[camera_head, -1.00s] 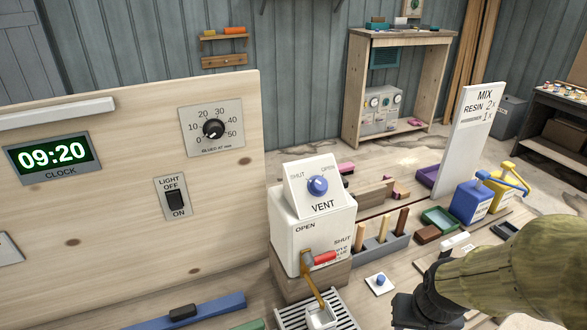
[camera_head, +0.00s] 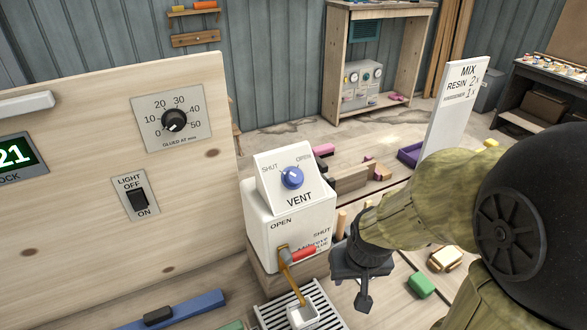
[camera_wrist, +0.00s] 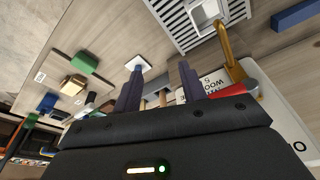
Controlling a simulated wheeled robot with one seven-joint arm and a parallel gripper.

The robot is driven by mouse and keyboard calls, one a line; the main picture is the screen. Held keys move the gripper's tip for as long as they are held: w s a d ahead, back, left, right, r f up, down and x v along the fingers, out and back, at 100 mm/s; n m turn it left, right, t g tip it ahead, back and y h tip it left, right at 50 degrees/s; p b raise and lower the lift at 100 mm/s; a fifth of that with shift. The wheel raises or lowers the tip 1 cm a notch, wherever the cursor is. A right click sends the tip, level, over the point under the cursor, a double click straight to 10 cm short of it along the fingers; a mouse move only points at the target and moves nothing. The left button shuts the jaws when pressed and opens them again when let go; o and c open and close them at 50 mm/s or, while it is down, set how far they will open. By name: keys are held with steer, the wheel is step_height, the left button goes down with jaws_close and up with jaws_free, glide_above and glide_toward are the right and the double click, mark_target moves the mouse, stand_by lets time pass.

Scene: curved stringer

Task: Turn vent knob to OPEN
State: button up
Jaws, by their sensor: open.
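The vent knob (camera_head: 292,178) is a round blue dial on the slanted white face of the vent box (camera_head: 262,222), between the words SHUT on the left and OPEN on the right. Its pale mark points up and left, toward SHUT. My gripper (camera_head: 364,298) hangs to the right of the box and lower than the knob, apart from both. In the wrist view, my gripper (camera_wrist: 160,82) has its two dark fingers spread with nothing held between them. The knob is not visible in the wrist view.
A tap lever with a red handle (camera_head: 303,254) sticks out from the box front, close to my gripper; its red handle (camera_wrist: 235,91) shows in the wrist view too. A slatted grate (camera_head: 330,318) lies below. A wooden panel (camera_head: 90,230) stands at left.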

steer(key=shift+o, duration=0.9)
steer(key=shift+w+a+r, duration=0.1)
steer(key=shift+r, duration=0.15)
step_height(320, 180, up, 34)
steer(key=f+n+g+h+p, duration=0.1)
steer(key=n+g+h+p, duration=0.1)
steer(key=n+p, duration=0.55)
glide_above(295, 175)
steer(key=s+a+p, duration=0.2)
steer(key=a, duration=0.1)
steer(key=shift+w+r+m, duration=0.2)
steer(key=shift+r+m, duration=0.05)
steer(key=shift+m, duration=0.7)
steer(key=d+f, duration=0.1)
steer(key=f, duration=0.4)
steer(key=w+d+f+p, duration=0.1)
steer(key=f, duration=1.1)
steer(key=shift+w+d+f, duration=0.1)
steer(key=shift+w+d, duration=0.15)
steer(key=shift+d, duration=0.15)
steer(key=c, duration=0.8)
